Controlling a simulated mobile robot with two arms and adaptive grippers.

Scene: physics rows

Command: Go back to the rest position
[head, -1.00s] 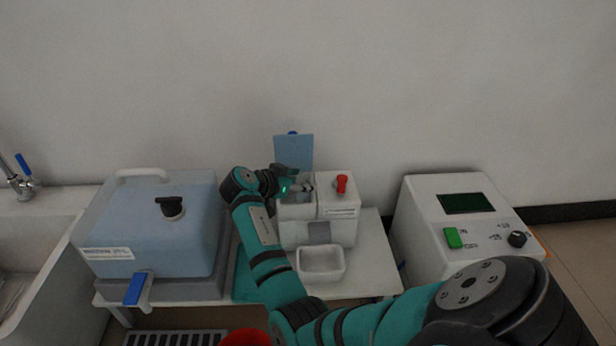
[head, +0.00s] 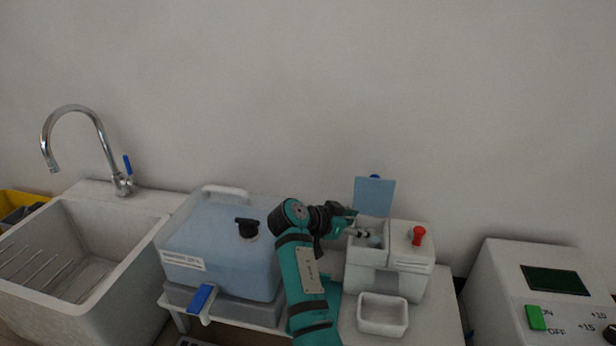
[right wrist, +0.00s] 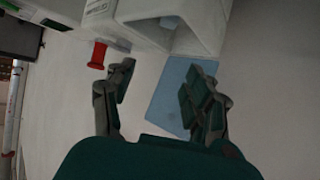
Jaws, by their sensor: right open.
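My right gripper (head: 350,224) is at the left side of the open top of a small white machine (head: 408,257). In the right wrist view the right gripper (right wrist: 160,98) has its fingers spread wide with nothing between them. The machine's blue lid (head: 374,196) stands raised, and a red knob (head: 418,235) sits on its top right. The lid (right wrist: 175,90) and red knob (right wrist: 97,55) also show in the right wrist view. Something grey and small lies in the machine's open compartment, too small to make out. My left gripper is not in view.
A light-blue tank (head: 215,250) with a black cap stands left of my right arm. A sink (head: 135,222) with a tap is at the far left. A white tray (head: 382,314) sits before the machine. A control box (head: 500,275) stands at the right. The wall behind is bare.

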